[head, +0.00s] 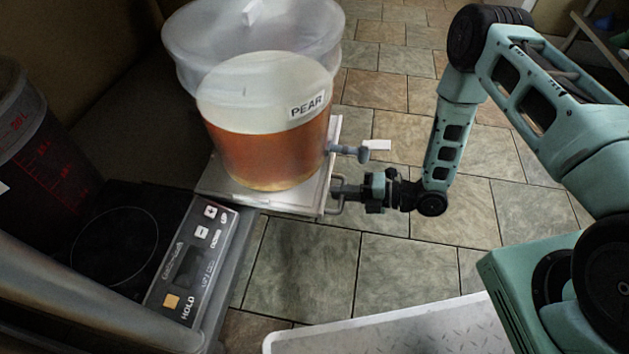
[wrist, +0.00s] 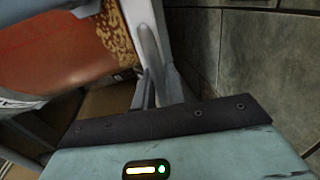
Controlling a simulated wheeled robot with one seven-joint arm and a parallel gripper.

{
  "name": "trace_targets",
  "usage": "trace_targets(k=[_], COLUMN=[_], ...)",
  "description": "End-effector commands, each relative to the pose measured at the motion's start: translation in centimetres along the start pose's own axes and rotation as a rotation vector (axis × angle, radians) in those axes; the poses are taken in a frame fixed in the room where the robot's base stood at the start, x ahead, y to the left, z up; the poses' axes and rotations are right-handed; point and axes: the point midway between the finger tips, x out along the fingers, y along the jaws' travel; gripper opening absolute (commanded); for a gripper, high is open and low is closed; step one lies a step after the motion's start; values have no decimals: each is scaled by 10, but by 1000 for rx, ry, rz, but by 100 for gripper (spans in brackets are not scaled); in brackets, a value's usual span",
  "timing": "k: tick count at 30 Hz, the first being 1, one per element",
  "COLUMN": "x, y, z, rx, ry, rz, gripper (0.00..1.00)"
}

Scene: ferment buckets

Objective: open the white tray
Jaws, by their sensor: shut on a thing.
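The white tray (head: 226,191) shows under a clear bucket (head: 264,147) labelled PEAR, which holds amber liquid. A metal bar handle (head: 337,203) is on the tray's right side. My gripper (head: 346,193) reaches in from the right and is shut on this handle. In the wrist view, the narrow fingers of my gripper (wrist: 158,92) are close against the tray's side, and the amber liquid (wrist: 55,50) shows beyond. The exact grip on the handle is partly hidden by the fingers.
The bucket's spigot (head: 347,152), with a white lever, sticks out just above my gripper. A larger translucent tub (head: 185,45) stands behind the bucket. The tiled floor (head: 410,260) is open on the right.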

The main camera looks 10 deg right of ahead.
Motion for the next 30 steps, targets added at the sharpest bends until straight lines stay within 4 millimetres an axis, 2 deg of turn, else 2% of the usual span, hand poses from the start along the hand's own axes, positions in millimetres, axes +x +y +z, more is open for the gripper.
trace_targets(k=[1, 6, 15, 21, 30], x=[-18, -63, -123, -145, -155], y=[0, -10, -24, -30, -33], z=[0, -1, -1, -1, -1], rx=[6, 6, 3, 2, 2], ry=[-4, -4, -2, 1, 2], rz=[-6, -4, -2, 0, 0], gripper=[0, 0, 0, 0, 0])
